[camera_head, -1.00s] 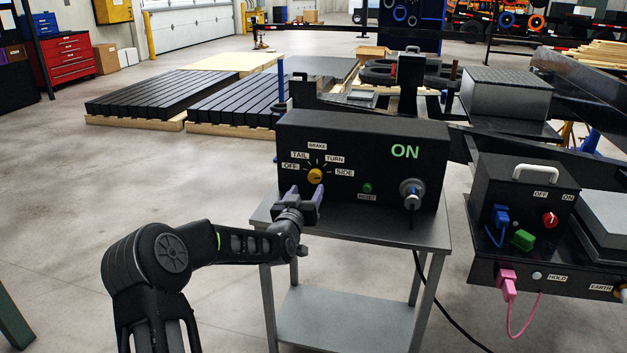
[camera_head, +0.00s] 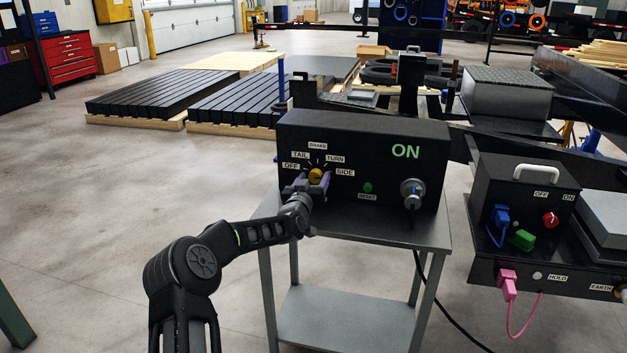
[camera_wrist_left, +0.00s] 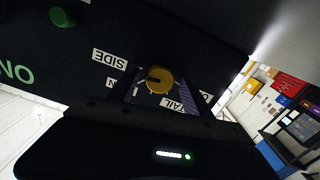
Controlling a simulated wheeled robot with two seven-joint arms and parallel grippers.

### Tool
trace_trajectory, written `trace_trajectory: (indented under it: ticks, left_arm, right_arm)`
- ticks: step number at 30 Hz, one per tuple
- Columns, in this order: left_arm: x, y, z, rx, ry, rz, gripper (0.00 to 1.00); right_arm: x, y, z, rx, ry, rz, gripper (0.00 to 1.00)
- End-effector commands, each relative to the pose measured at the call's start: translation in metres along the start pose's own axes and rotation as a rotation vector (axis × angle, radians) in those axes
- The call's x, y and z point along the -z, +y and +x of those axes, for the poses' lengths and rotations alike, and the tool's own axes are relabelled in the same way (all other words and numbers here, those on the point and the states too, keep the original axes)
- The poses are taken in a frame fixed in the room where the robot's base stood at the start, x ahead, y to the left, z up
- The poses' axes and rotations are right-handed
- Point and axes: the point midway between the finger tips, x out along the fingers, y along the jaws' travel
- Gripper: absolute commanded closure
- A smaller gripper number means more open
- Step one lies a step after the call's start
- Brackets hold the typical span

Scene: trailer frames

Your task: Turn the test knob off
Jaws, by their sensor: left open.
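The yellow test knob (camera_head: 316,175) is on the front of a black box (camera_head: 362,135) with labels OFF, TAIL, BRAKE, TURN and SIDE around it. The box shows a green ON. My left gripper (camera_head: 311,184) is open, with its purple-lined fingers at the knob, one on each side low down. Whether they touch it I cannot tell. In the left wrist view the knob (camera_wrist_left: 160,80) shows its yellow face with a dark pointer mark, between the fingers, with the SIDE and TAIL labels beside it. My right gripper is not in view.
The box stands on a grey metal table (camera_head: 430,235). A green RESET button (camera_head: 367,187) and a silver connector (camera_head: 412,192) are right of the knob. A second black box (camera_head: 525,190) with a red knob stands further right. The floor at left is clear.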

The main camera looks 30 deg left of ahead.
Motion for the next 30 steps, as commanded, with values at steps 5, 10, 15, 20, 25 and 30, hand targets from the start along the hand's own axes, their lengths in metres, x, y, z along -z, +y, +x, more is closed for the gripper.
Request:
trace_trajectory:
  ticks: [5,10,15,20,25,30]
  left_arm:
    - [0.0001,0.0001,-0.0002,0.0,0.0,0.0,0.46]
    - [0.0001,0.0001,-0.0002,0.0,0.0,0.0,0.6]
    - [0.0001,0.0,-0.0003,0.0,0.0,0.0,0.74]
    - [0.0001,0.0001,-0.0003,0.0,0.0,0.0,0.87]
    - [0.0001,0.0,-0.0003,0.0,0.0,0.0,1.0]
    - [-0.0002,0.0,-0.0003,0.0,0.0,-0.002,1.0]
  right_arm:
    - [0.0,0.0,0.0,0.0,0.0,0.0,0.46]
    - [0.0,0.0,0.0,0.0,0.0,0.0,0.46]
    - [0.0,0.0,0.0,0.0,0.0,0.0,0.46]
    - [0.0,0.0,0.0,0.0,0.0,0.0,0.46]
    - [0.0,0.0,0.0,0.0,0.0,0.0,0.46]
    - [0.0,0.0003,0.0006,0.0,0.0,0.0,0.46]
